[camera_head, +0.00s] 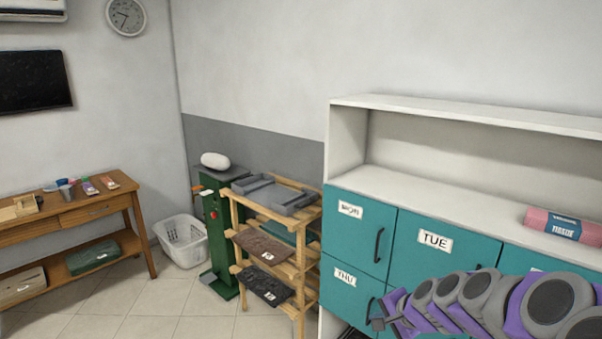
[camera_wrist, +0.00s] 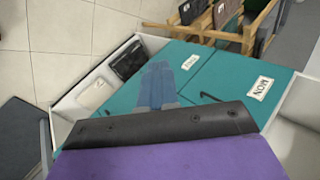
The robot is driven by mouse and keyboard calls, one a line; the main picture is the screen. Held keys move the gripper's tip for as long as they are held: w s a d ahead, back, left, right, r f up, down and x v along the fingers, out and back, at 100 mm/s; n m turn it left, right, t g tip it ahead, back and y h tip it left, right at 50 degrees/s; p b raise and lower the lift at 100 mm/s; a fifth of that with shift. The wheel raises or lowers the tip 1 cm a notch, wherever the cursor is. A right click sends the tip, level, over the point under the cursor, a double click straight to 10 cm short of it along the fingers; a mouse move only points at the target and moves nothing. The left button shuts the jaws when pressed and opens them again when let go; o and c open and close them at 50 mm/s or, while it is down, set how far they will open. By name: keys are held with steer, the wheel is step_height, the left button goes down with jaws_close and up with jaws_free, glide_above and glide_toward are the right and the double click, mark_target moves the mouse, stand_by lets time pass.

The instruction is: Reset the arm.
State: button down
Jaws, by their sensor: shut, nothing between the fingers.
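My arm, purple and grey, reaches in from the lower right of the head view, in front of the teal locker cabinet (camera_head: 450,258). My gripper (camera_head: 377,324) is at its left end, low in front of the locker doors, small and partly cut by shadow and the picture's edge. In the wrist view, my black and purple wrist fills the bottom, and the blue-grey fingers (camera_wrist: 158,90) lie together over the teal doors. Nothing is held.
The teal doors carry MON (camera_head: 350,210), TUE (camera_head: 435,240) and THU labels. A pink roll (camera_head: 560,224) lies on the white shelf. A wooden rack (camera_head: 272,240), a white basket (camera_head: 182,242) and a wooden table (camera_head: 98,206) stand left. Tiled floor between them is clear.

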steer(key=s+a+r+n+g, duration=0.2)
steer(key=s+a+n, duration=0.2)
steer(key=s+a, duration=0.35)
steer(key=s+d+r+n+g+h, duration=0.1)
steer(key=s+n+g+h, duration=0.3)
steer(key=s, duration=2.7)
steer(key=n+g, duration=0.2)
steer(key=n, duration=0.1)
steer(key=shift+d+g, duration=0.4)
steer(key=shift+r, duration=0.1)
